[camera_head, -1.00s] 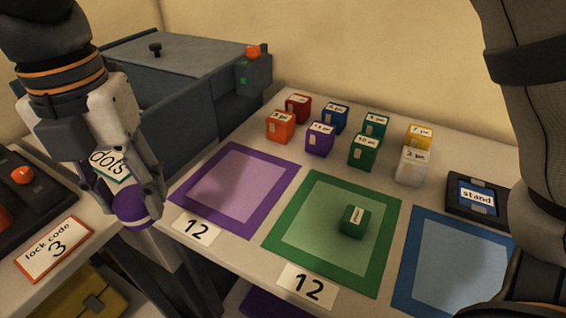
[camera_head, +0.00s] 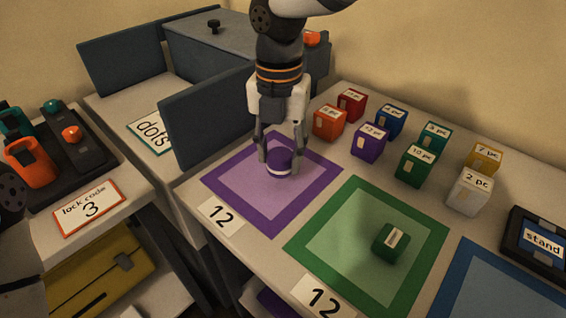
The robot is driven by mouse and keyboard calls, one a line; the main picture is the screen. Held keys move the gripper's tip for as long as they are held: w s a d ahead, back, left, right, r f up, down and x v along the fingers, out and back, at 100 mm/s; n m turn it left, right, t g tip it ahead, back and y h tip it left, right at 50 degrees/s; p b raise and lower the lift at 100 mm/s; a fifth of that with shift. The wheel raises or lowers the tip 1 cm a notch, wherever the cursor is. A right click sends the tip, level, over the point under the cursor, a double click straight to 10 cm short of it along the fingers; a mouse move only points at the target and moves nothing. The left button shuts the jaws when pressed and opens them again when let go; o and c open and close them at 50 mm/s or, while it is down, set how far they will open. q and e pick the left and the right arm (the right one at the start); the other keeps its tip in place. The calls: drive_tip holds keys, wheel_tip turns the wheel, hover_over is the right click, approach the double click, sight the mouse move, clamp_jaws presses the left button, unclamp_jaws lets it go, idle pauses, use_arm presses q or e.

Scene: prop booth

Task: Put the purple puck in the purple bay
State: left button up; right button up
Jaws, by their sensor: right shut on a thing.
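The purple puck (camera_head: 279,162), with a pale band around it, is between the fingers of my right gripper (camera_head: 280,165). The gripper points down and is shut on the puck. The puck is over the upper right part of the purple bay (camera_head: 227,205), a purple-bordered square with a paler middle. It is low, but I cannot tell whether it touches the surface. The fingers hide part of the puck. My left gripper is not in view.
The green bay (camera_head: 303,251) with a green cube (camera_head: 391,243) lies to the right, then the blue bay (camera_head: 510,287). Several labelled cubes stand behind. A grey upright panel (camera_head: 208,115) borders the purple bay's left. A "12" card (camera_head: 221,216) lies in front.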

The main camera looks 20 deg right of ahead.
sight(284, 166)
drive_tip(key=shift+w+d+f, duration=0.15)
drive_tip(key=shift+d+f, duration=0.05)
drive_tip(key=shift+f, duration=0.8)
drive_tip(key=shift+w+d+f, duration=0.15)
drive_tip(key=shift+d+f, duration=0.05)
drive_tip(key=shift+f, duration=0.8)
drive_tip(key=shift+f, duration=0.1)
drive_tip(key=o, duration=1.2)
drive_tip(key=shift+f, duration=0.1)
wheel_tip(284, 166, up, 12)
drive_tip(key=shift+r, duration=0.25)
